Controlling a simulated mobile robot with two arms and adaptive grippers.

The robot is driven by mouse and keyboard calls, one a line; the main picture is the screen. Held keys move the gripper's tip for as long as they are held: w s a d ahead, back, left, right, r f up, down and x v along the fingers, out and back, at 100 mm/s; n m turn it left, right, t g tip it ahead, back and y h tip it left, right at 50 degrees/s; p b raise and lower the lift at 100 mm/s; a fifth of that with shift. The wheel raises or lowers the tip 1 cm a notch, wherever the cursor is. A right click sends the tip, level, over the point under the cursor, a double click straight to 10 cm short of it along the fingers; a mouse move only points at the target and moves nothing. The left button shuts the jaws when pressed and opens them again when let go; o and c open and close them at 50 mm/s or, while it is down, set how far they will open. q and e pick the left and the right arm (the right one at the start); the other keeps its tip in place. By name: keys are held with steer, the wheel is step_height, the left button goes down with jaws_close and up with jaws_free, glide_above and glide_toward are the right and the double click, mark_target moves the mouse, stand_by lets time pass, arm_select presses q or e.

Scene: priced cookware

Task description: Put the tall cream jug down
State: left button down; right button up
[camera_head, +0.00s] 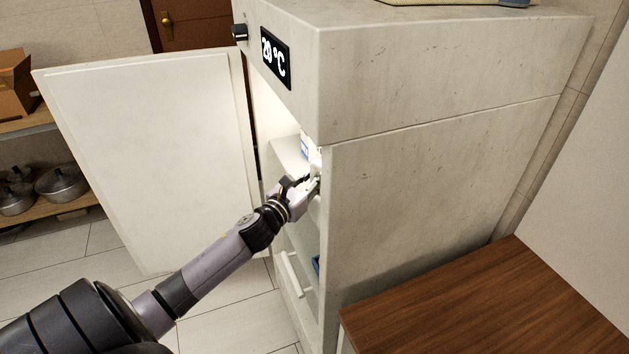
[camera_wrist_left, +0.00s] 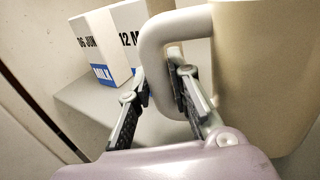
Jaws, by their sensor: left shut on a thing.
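The tall cream jug (camera_wrist_left: 262,75) fills the right side of the left wrist view, with its thick looped handle (camera_wrist_left: 160,40) towards the gripper. My left gripper (camera_wrist_left: 162,82) is shut on this handle, one finger on each side of its lower part. In the head view my left gripper (camera_head: 308,187) reaches inside the open fridge, and the jug is mostly hidden behind the fridge's side wall. My right gripper is not in view.
The fridge door (camera_head: 150,150) stands open on the left. A wooden-topped table (camera_head: 490,305) stands at the right.

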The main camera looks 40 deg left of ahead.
arm_select(q)
steer(key=shift+f, duration=0.35)
steer(key=c, duration=1.5)
jaws_free()
steer(key=shift+f, duration=0.1)
steer(key=shift+s, duration=0.15)
steer(key=shift+s+d+b, duration=0.2)
steer(key=shift+s+b, duration=0.2)
steer(key=shift+s, duration=2.55)
steer(key=shift+s+d+b, duration=0.15)
steer(key=shift+s+b, duration=0.25)
steer(key=shift+s, duration=2.55)
